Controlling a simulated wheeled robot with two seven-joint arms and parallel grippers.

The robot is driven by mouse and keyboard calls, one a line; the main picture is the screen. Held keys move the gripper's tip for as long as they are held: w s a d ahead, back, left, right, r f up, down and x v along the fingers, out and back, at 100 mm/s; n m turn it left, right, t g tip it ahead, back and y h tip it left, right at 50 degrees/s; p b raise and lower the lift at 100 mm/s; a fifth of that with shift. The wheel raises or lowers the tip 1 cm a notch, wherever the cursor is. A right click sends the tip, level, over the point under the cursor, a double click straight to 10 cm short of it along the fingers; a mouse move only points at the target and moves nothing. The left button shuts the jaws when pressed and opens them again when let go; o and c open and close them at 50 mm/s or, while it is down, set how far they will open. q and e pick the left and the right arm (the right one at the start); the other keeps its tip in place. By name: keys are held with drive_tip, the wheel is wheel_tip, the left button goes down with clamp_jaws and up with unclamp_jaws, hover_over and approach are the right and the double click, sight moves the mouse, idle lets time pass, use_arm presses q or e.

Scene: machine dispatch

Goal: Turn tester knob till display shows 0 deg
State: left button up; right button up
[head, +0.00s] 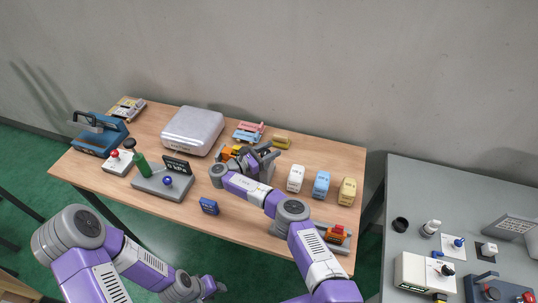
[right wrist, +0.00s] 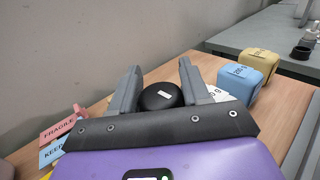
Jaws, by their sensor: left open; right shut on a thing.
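My right gripper (head: 268,158) is low over the back middle of the wooden table. In the right wrist view, its two fingers (right wrist: 160,92) are shut on a black round knob-like thing (right wrist: 163,97) with a white mark on top. What that thing sits on is hidden, and in the head view my arm covers it. A grey device (head: 155,187) with a blue round knob (head: 168,181) and a dark display panel (head: 177,164) stands at the left; its text is too small to read. I cannot tell which device is the tester. My left gripper (head: 212,289) is open and empty, low in front of the table.
White (head: 296,178), blue (head: 321,184) and yellow (head: 347,191) boxes stand right of my right gripper. A silver case (head: 193,131) and pink block (head: 249,127) are behind it. A small blue box (head: 209,206) lies in front. A grey table (head: 455,185) stands at right.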

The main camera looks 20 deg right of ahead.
drive_tip(key=shift+s+r+m+g+h+b, duration=0.1)
drive_tip(key=shift+m+g+h+b, duration=0.2)
drive_tip(key=shift+m+g+b, duration=0.6)
drive_tip(key=shift+r, duration=0.1)
drive_tip(key=o, duration=1)
drive_tip(key=shift+c, duration=0.2)
wheel_tip(320, 180, up, 9)
drive_tip(key=p, duration=0.5)
drive_tip(key=shift+d+r, duration=0.1)
drive_tip(key=shift+r, duration=0.35)
drive_tip(key=shift+s+f, duration=0.1)
